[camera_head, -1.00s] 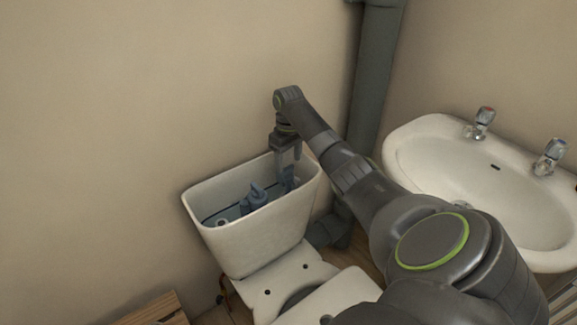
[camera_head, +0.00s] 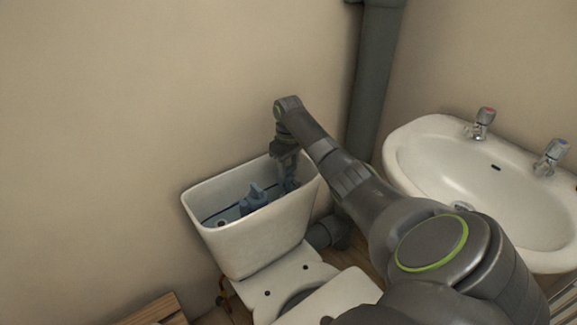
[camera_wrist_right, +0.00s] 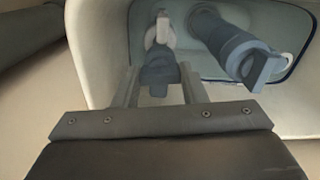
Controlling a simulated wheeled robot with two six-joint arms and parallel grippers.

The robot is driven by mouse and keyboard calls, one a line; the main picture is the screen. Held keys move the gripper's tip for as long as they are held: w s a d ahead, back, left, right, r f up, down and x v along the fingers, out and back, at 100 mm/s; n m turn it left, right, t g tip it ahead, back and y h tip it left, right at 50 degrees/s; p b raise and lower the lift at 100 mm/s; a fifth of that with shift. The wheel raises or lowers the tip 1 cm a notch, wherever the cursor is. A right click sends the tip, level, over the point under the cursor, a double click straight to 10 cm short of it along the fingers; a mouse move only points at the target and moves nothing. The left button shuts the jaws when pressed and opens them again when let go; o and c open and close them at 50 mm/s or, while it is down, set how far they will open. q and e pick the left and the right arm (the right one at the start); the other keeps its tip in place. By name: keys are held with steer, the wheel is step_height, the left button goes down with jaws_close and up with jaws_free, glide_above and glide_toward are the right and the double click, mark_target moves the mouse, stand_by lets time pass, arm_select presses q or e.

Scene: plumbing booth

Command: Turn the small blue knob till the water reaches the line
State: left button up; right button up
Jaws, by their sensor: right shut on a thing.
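The open white cistern (camera_head: 248,236) has a dark line (camera_head: 214,213) around its inner wall and bluish water inside. The line also shows in the right wrist view (camera_wrist_right: 286,72); I cannot tell exactly how the water stands against it. My right gripper (camera_head: 290,182) reaches into the cistern's right end. In the right wrist view, its fingers (camera_wrist_right: 160,88) are shut on the small blue knob (camera_wrist_right: 158,72), below a pale fitting (camera_wrist_right: 160,28). A larger blue-grey valve body (camera_wrist_right: 232,48) stands beside it, apart from the fingers. My left gripper is not in view.
A white basin (camera_head: 480,185) with two taps is at the right. A grey pipe (camera_head: 375,85) runs down the wall behind my right arm. The toilet seat (camera_head: 340,300) is below the cistern. A wooden item (camera_head: 155,310) is at the lower left.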

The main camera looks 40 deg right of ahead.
steer(key=shift+r+p, duration=0.2)
steer(key=shift+p, duration=0.15)
steer(key=shift+r+n+p, duration=0.15)
steer(key=shift+n+p, duration=0.65)
steer(key=shift+p, duration=0.3)
steer(key=shift+n+p, duration=0.7)
steer(key=shift+p, duration=0.05)
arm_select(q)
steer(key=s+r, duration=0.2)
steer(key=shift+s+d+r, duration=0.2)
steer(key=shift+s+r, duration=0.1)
arm_select(e)
steer(key=shift+f+n, duration=0.3)
steer(key=shift+n, duration=0.2)
steer(key=o, duration=1)
steer(key=shift+r, duration=0.1)
